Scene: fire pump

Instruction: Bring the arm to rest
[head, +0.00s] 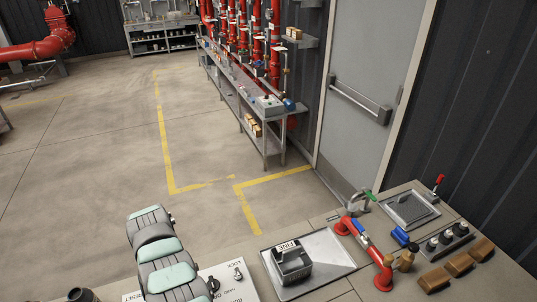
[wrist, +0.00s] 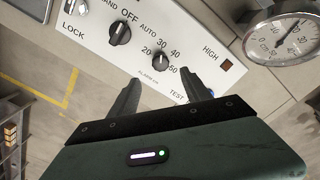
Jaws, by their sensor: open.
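My gripper (wrist: 162,92) shows in the wrist view, its two dark fingers spread apart with nothing between them. It is over a white control panel (wrist: 105,50) with black knobs (wrist: 119,34) and labels such as LOCK, OFF, AUTO and TEST. I cannot tell the exact gap between the fingertips and the panel. In the head view my grey and mint arm reaches in from the bottom, left of the same panel (head: 235,286); the gripper itself is not visible there.
A round gauge (wrist: 290,38) is right of the panel. In the head view, a tray (head: 325,247) with a dark FINE container (head: 291,262), a red pipe (head: 371,250) and wooden blocks (head: 458,264) occupy the bench to the right. Open floor (head: 85,170) lies beyond.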

